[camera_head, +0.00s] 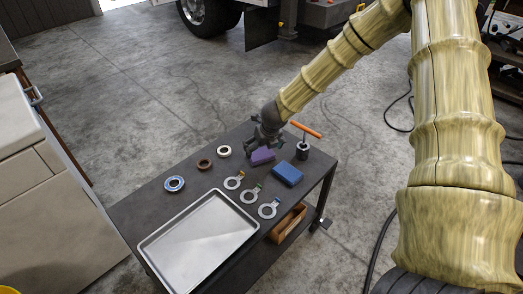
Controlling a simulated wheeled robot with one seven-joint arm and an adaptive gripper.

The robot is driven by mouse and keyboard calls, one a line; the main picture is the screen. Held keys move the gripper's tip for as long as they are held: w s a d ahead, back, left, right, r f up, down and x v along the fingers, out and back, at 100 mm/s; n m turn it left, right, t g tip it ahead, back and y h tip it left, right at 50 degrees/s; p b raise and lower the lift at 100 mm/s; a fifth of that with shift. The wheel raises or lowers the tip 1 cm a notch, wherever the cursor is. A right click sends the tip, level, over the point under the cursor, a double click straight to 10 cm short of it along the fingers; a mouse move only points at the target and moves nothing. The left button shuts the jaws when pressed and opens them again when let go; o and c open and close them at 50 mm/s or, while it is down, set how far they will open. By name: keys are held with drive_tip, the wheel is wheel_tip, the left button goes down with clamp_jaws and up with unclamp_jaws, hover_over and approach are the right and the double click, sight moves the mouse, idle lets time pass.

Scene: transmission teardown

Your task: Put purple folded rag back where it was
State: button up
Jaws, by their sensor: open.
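A purple folded rag (262,156) lies on the dark table (134,212), near its far right part. My gripper (258,150) is open and just above and left of the purple rag, close to its far edge. Whether the fingers touch the rag cannot be told, since the gripper is small and dark here. A blue folded block or rag (287,174) lies to the right and nearer.
An orange-handled tool (304,132) stands upright right of the gripper. Several rings and flat ring plates (249,196) lie around the middle. A metal tray (200,243) fills the near end. A wooden box (287,224) sits below on the shelf.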

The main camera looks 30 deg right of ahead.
drive_tip(key=p+v, duration=0.1)
drive_tip(key=v, duration=0.6)
drive_tip(key=shift+r, duration=0.4)
drive_tip(key=shift+s, duration=0.15)
drive_tip(key=shift+r, duration=0.1)
